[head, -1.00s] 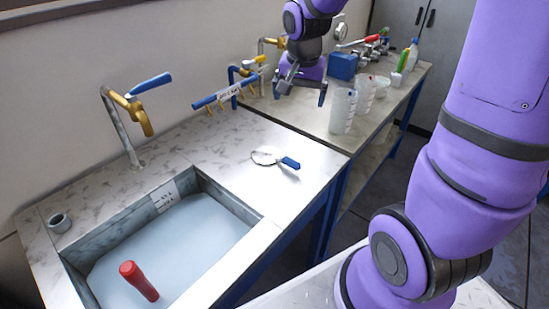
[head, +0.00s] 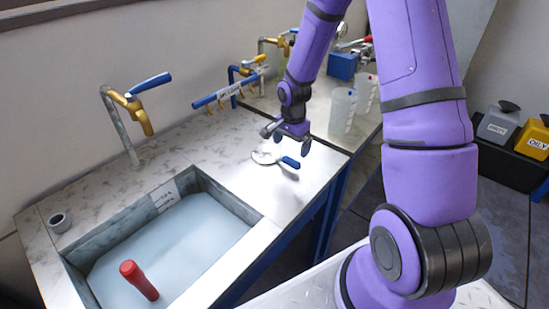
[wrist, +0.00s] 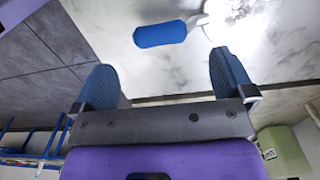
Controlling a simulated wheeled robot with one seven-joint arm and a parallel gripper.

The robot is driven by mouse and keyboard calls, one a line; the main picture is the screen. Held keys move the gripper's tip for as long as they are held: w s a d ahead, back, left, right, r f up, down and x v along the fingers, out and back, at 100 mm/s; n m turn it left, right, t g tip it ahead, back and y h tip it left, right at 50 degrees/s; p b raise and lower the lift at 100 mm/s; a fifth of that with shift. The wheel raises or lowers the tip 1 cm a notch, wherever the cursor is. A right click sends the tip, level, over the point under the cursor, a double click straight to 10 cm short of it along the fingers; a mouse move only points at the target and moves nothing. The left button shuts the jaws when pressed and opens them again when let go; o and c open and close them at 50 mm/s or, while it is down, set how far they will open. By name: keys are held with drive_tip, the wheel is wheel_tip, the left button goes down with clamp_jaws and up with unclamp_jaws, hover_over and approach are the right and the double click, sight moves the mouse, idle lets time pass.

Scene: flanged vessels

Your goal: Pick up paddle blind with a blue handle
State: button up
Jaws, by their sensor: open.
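The paddle blind (head: 264,158) lies flat on the metal counter right of the sink. It has a round pale metal disc and a short blue handle (head: 290,162) pointing right. My gripper (head: 292,142) is open and empty, close above the paddle blind, with its fingers pointing down. In the wrist view, the blue handle (wrist: 160,34) shows beyond the gap between my open fingers (wrist: 164,78). The bright disc (wrist: 228,18) is right of it, partly cut off by the top edge. No contact with the paddle blind is visible.
A sink (head: 180,245) with pale liquid and a red-handled object (head: 140,280) lies to the left. A tap with a blue lever (head: 150,83) and a blue rack with hooks (head: 225,92) stand behind. Clear containers (head: 342,108) stand on the far counter.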

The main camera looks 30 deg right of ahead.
sight(292, 159)
drive_tip(key=shift+d+f, duration=0.2)
drive_tip(key=shift+f, duration=3.5)
drive_tip(key=c, duration=1.3)
